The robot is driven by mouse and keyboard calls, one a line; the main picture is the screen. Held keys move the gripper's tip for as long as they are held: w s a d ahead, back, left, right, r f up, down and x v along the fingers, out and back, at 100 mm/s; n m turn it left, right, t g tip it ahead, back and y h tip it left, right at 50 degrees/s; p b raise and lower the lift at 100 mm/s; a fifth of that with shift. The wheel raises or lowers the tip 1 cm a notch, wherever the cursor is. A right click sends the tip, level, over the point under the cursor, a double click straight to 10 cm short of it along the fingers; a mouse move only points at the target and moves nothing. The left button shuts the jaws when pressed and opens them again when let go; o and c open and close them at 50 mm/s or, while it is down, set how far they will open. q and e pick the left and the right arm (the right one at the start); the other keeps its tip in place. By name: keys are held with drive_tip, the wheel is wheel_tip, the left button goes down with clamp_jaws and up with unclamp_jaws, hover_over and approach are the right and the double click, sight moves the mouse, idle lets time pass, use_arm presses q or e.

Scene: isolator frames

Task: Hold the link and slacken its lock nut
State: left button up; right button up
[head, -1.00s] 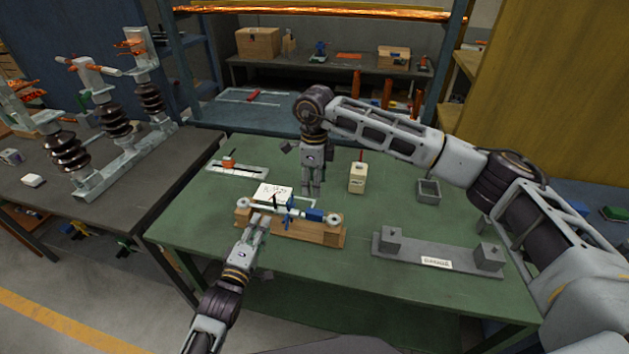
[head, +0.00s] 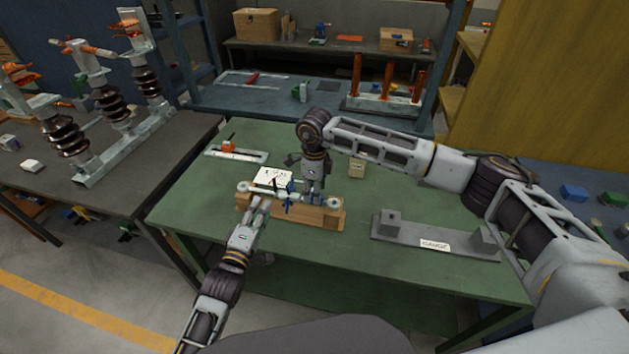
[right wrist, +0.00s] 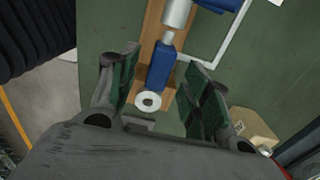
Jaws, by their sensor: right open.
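The link, a pale rod (head: 262,190) with a blue part near its right end, lies across a wooden stand (head: 329,221) on the green table. A white ring sits at its right end (head: 332,203). My left gripper (head: 259,204) has its fingertips at the rod's left half; whether they close on it is unclear. Contact is not visible.
A white card (head: 272,175) lies behind the stand. A cream block (head: 357,169) stands behind and right. A grey fixture (head: 420,235) with two blocks is at the right. An orange-topped fixture (head: 228,147) is at the back left. The front of the table is clear.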

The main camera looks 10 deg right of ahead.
drive_tip(key=shift+f, duration=1.9)
clamp_jaws()
